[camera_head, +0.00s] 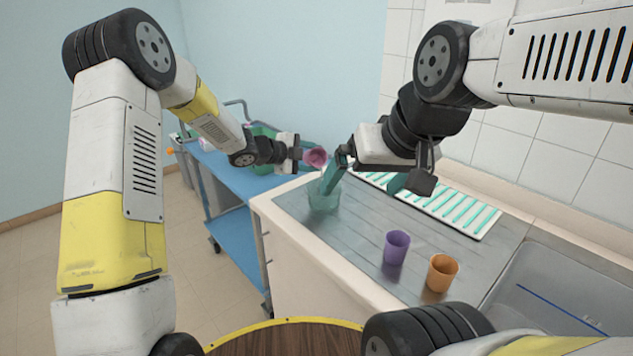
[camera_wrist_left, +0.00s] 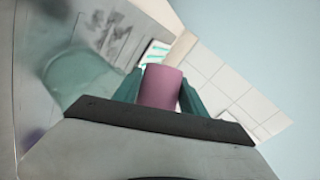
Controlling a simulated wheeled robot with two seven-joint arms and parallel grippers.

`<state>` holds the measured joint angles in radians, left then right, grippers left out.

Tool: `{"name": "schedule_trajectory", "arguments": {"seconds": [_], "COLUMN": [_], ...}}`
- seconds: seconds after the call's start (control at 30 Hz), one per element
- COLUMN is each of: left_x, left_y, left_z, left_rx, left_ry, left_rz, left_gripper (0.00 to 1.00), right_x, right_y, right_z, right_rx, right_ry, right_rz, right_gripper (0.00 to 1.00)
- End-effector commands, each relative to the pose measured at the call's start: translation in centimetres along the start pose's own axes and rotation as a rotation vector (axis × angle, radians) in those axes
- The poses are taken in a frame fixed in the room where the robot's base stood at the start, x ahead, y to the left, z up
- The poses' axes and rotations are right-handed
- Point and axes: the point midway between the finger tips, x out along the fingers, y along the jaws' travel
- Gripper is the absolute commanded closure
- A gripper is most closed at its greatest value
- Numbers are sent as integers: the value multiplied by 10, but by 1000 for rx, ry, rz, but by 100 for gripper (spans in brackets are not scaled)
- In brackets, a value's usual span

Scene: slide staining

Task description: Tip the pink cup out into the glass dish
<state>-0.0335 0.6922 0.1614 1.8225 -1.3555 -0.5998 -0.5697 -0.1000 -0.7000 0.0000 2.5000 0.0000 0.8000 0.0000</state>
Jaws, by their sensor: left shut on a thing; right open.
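The pink cup (camera_head: 316,157) is in my left gripper (camera_head: 304,155), held above the worktop near its far left corner. In the head view the cup looks tilted; its contents cannot be made out. The left wrist view shows the cup (camera_wrist_left: 162,86) between the teal fingers. The glass dish (camera_head: 323,197), clear and greenish, stands on the worktop just below the cup. It also shows at the left in the left wrist view (camera_wrist_left: 82,78). My right gripper (camera_head: 368,181) is open and empty, with one finger beside and partly in front of the dish.
A purple cup (camera_head: 396,247) and an orange cup (camera_head: 442,272) stand on the worktop's near part. A white rack with teal bars (camera_head: 455,211) lies behind them. A sink (camera_head: 570,290) is at the right. A blue cart (camera_head: 236,238) with a green bin (camera_head: 262,134) stands at the left.

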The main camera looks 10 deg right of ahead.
Motion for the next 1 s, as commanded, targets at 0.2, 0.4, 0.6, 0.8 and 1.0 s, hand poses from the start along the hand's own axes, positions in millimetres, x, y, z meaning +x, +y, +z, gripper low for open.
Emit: {"name": "schedule_trajectory", "arguments": {"seconds": [0.2, 0.4, 0.6, 0.8, 1.0], "left_x": [-1, -2, -2, -3, -5], "left_y": [-1, -2, -3, -4, -3], "left_z": [-1, -2, -3, -4, -10], "left_rx": [24, 61, 83, 108, 168], "left_ry": [-6, -20, -26, -32, -52], "left_rz": [-11, -27, -37, -48, -73], "left_gripper": [94, 94, 94, 94, 94], "right_x": [0, 0, 0, 0, 0], "right_y": [0, 0, 0, 0, 0], "right_z": [0, 0, 0, 0, 0], "right_rx": [0, 0, 0, 0, 0], "right_ry": [0, 0, 0, 0, 0], "right_rz": [0, 0, 0, 0, 0], "right_gripper": [0, 0, 0, 0, 0]}}
